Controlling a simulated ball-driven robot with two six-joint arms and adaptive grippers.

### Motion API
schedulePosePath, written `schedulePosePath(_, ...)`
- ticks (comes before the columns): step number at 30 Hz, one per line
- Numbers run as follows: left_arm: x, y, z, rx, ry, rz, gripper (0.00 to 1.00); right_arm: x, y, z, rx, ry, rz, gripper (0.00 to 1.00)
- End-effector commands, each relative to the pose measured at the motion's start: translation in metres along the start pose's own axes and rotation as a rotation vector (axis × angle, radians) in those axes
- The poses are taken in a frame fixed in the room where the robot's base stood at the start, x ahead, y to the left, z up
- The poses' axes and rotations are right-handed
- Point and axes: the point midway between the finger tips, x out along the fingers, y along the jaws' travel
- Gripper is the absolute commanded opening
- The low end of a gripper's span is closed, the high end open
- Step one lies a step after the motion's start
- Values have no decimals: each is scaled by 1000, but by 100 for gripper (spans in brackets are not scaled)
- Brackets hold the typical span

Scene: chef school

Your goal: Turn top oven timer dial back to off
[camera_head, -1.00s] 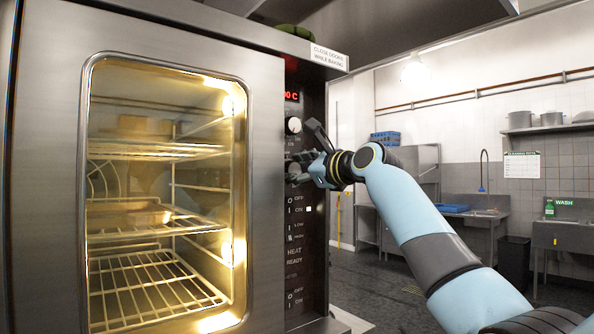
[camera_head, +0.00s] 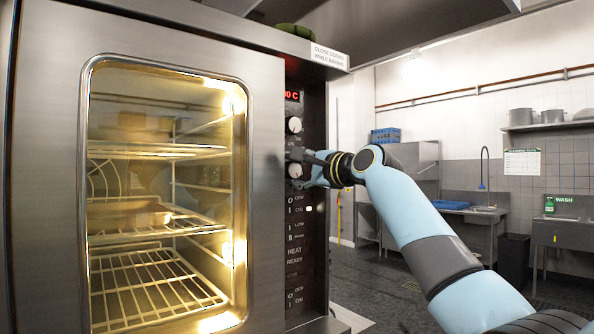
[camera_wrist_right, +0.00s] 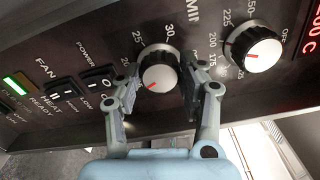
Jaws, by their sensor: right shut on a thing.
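The timer dial (camera_wrist_right: 160,72), a silver knob with a black skirt and red pointer line, is the lower of two knobs on the oven's dark control panel in the head view (camera_head: 295,170). Its scale shows 20, 25, 30 and MIN. Its red line points toward the lower left in the wrist view. My right gripper (camera_head: 308,167) is at this dial. In the wrist view its two fingers (camera_wrist_right: 158,88) stand on either side of the dial, shut on it. My left gripper is not in view.
The temperature dial (camera_wrist_right: 252,50) is beside the timer dial, close to my right finger in the wrist view; it is the upper knob in the head view (camera_head: 294,125). Rocker switches (camera_wrist_right: 62,94) lie on the other side. The lit oven door (camera_head: 265,200) is left of the panel.

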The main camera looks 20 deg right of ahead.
Motion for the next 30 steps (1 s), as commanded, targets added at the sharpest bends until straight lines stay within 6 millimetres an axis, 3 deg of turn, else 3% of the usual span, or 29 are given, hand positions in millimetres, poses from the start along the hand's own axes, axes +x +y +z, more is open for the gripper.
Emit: schedulePosePath(30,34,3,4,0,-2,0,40,0,8,-2,-962,-2,6,8)
